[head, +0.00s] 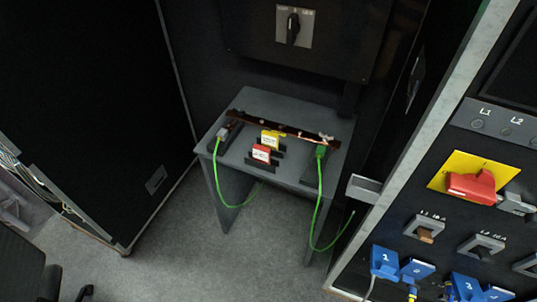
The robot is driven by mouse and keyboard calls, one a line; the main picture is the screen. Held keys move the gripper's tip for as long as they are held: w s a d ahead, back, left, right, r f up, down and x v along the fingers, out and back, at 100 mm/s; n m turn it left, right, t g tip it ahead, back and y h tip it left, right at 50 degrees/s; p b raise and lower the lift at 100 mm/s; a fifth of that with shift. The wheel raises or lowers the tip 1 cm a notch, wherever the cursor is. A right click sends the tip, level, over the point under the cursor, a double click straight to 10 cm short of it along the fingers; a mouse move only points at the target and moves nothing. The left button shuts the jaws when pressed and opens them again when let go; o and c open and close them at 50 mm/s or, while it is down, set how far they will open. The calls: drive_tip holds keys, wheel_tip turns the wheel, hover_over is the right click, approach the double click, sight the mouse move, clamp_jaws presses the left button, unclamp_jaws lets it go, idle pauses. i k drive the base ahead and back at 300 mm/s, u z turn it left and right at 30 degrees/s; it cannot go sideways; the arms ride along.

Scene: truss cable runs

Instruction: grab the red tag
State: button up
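The red tag (262,153) has a white label on its face. It stands in a small dark holder on the grey table (262,98), near the table's front edge. A yellow tag (270,139) stands just behind it, also in a dark holder. My gripper is not in this view, so I cannot see where it is or what it holds.
A brown bar (285,128) runs across the table behind the tags. Green cables (225,202) hang from both ends. A dark cabinet stands left; a panel with a red switch (471,186) and blue plugs (384,262) is at right. Floor in front is mostly clear.

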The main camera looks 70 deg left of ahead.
sight(261, 153)
drive_tip(key=z, duration=2.15)
drive_tip(key=k, duration=0.1)
drive_tip(key=u, duration=4.2)
drive_tip(key=k, duration=0.15)
drive_tip(key=u, duration=1.8)
drive_tip(key=k, duration=0.3)
drive_tip(key=u, duration=0.45)
